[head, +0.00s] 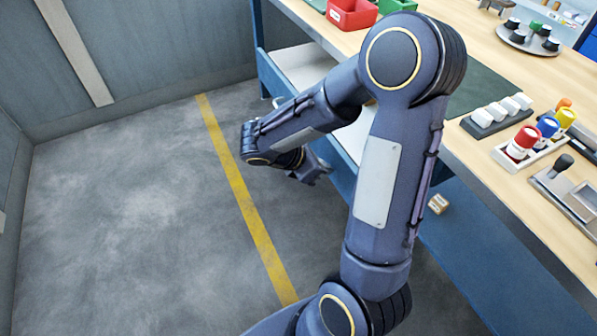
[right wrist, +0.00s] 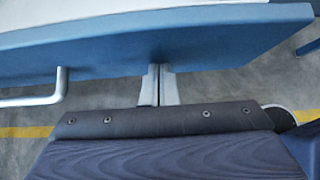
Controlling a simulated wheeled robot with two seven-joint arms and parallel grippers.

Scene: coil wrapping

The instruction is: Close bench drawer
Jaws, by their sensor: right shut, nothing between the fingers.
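The bench drawer (head: 303,64) stands pulled out from the bench, with its white inside showing and its blue front facing left. My right arm covers its middle in the head view. In the right wrist view the blue drawer front (right wrist: 215,45) spans the top, with a silver bar handle (right wrist: 35,98) at the left. My right gripper (head: 318,172) is low beside the drawer front. Its shut, empty fingers (right wrist: 160,72) point at the front, to the right of the handle. Whether they touch it I cannot tell. My left gripper is out of view.
The wooden bench top (head: 480,170) holds a red bin (head: 352,13), a round tray (head: 527,40) and coloured bottles (head: 523,142). The floor (head: 120,200) left of the drawer is clear, with a yellow line (head: 240,185).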

